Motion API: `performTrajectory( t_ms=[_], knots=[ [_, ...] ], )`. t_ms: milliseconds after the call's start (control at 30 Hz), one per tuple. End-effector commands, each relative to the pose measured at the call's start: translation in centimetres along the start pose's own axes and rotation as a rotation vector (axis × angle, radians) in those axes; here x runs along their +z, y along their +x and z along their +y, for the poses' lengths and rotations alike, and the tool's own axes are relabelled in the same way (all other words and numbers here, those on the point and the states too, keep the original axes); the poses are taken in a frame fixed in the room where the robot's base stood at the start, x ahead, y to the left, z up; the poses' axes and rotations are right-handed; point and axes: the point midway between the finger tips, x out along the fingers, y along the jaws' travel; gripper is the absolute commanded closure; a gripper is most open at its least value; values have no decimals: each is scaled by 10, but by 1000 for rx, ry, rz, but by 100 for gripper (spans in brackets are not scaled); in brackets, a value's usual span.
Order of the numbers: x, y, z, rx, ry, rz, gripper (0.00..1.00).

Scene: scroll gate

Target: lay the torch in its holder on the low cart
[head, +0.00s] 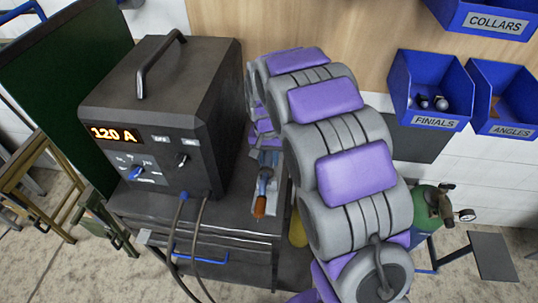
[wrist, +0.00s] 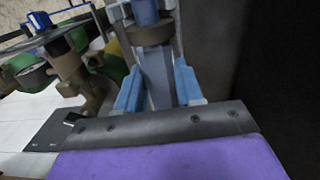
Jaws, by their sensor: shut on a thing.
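My gripper (wrist: 158,82) shows in the wrist view as two light-blue fingers, one on each side of a grey-blue shaft with a brownish collar, which looks like the torch (wrist: 155,66). My arm hides most of the gripper there. A pale grey strip beside the torch may be the holder. I cannot tell whether the torch touches it.
A dark welding unit (head: 165,120) with a "120 A" display stands on the cart, close left of the torch. Two cables hang from its front. A green cylinder (head: 428,205) stands right of the cart. Blue bins (head: 430,90) hang on the wall at the upper right.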

Motion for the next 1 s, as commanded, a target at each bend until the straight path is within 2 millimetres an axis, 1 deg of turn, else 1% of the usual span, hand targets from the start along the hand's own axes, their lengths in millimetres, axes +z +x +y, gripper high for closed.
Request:
performTrajectory(
  t_ms=[500, 933, 967, 1000],
  knots=[
    [-1, 11, -1, 0, 0, -4, 100],
    [0, 13, -1, -2, 1, -2, 100],
    [0, 13, -1, -2, 1, -2, 63],
    [0, 13, -1, -2, 0, -2, 59]
  ],
)
